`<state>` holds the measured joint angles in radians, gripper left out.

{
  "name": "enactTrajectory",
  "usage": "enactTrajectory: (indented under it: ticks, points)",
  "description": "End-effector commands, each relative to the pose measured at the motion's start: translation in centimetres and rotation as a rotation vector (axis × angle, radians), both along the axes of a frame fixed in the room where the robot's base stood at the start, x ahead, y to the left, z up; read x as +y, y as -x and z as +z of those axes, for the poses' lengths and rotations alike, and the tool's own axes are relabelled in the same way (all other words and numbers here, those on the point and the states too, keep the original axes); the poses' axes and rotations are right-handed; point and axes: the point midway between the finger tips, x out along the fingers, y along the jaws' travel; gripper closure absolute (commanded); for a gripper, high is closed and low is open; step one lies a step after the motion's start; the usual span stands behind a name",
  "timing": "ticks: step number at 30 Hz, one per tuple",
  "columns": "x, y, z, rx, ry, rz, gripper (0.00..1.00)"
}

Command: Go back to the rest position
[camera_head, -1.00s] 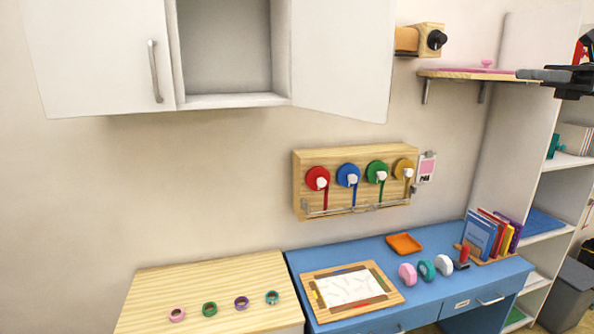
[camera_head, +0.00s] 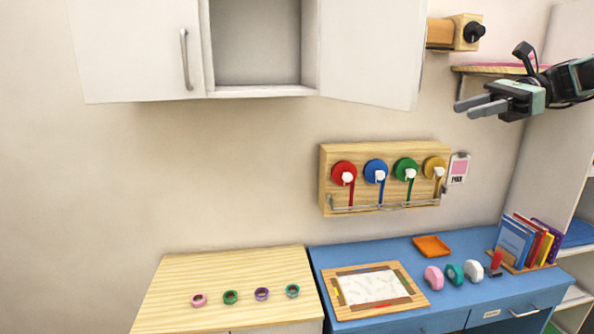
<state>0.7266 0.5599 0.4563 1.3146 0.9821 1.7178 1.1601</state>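My gripper (camera_head: 464,109) is at the upper right, raised in the air in front of the wall shelf (camera_head: 480,70). Its two grey fingers point left with a gap between them, and nothing shows between them. The gripper is open and empty. It appears well above the blue desk (camera_head: 470,234) and touches nothing that I can see. My arm's links run out of the picture at the right edge and hide part of the shelf.
A rack of coloured discs (camera_head: 328,190) hangs on the wall. The desk bears a framed board (camera_head: 335,290), an orange tray (camera_head: 431,246), tape dispensers (camera_head: 433,278) and books (camera_head: 515,240). Several small rings (camera_head: 198,300) lie on the wooden top.

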Motion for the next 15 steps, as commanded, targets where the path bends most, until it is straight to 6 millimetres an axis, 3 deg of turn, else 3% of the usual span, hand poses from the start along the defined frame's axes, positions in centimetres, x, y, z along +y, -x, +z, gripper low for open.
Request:
enactTrajectory:
  ticks: [1,6,11,15]
  points:
    - [3.6,0.5,-2.1,-0.019,0.054,0.053,0.68]
    - [13.5,4.1,-8.8,-0.146,0.262,0.247,0.68]
    - [20.5,10.1,-15.5,-0.327,0.455,0.495,0.68]
    - [24.3,17.2,-21.8,-0.553,0.609,0.791,0.68]
